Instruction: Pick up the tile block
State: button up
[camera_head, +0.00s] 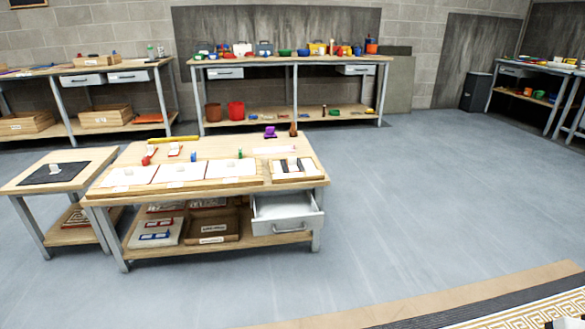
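Two small pale blocks could be the tile block; I cannot tell which. One pale block (55,169) sits on a black mat (36,178) on the small left table. Another pale block (292,162) is on a framed panel (313,172) at the right end of the middle workbench. Three white panels lie side by side to its left, the right one (232,169) nearest it.
The middle workbench (210,148) has an open, seemingly empty drawer (287,212) jutting from its front right. Tool benches (285,60) stand along the back wall. A patterned border (520,312) crosses the lower right. Grey floor (430,200) is clear to the right.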

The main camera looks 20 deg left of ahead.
aim_at(291, 162)
jog(key=i+j+u, duration=0.1)
jog(key=u, duration=0.65)
jog(key=i+u, duration=0.25)
jog(key=i, duration=0.2)
jog(key=i+l+u, duration=0.3)
jog(key=i, duration=0.15)
jog(key=i+l+u, duration=0.25)
jog(key=i, duration=0.2)
jog(key=i+l, duration=0.2)
jog(key=i, duration=0.2)
jog(key=i+l, duration=0.15)
jog(key=i, duration=0.25)
